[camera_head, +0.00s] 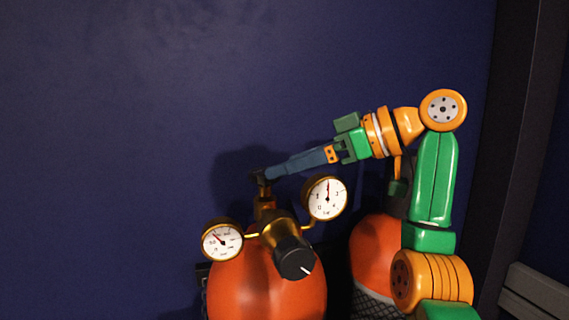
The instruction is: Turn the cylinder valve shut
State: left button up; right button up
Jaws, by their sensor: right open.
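An orange gas cylinder (232,287) stands upright at the bottom centre. A brass valve stem (265,204) rises from its top, and a small dark valve handle (258,178) sits above that. My right gripper (270,173) reaches in from the right with long blue-grey fingers. Its tips are at the dark handle; I cannot tell whether they touch it. It is open, though the gap between the fingers is hard to see. The handle is partly hidden by the fingertips. My left gripper is not in view.
A brass regulator with a black knob (294,259) projects in front of the cylinder. A left gauge (222,242) and a right gauge (325,198) flank it. A second orange cylinder (372,256) stands to the right, partly behind my arm. The dark blue wall (120,130) lies behind.

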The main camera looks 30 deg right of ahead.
aim_at(260, 172)
jog(key=w+a, duration=0.2)
jog(key=shift+a+f, duration=0.3)
jog(key=shift+f, duration=0.1)
jog(key=shift+w+d+f, duration=0.4)
jog(key=shift+w+d, duration=0.1)
jog(key=shift+w, duration=0.15)
jog(key=shift+w+d, duration=0.15)
jog(key=shift+d, duration=0.1)
jog(key=shift+c, duration=1.1)
jog(key=shift+s+a+r, duration=0.1)
jog(key=shift+s+a, duration=0.2)
jog(key=shift+a, duration=0.05)
jog(key=c, duration=0.7)
jog(key=shift+d, duration=0.1)
jog(key=c, duration=0.4)
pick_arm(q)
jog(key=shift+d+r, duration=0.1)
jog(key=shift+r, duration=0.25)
pick_arm(e)
jog(key=shift+c, duration=0.2)
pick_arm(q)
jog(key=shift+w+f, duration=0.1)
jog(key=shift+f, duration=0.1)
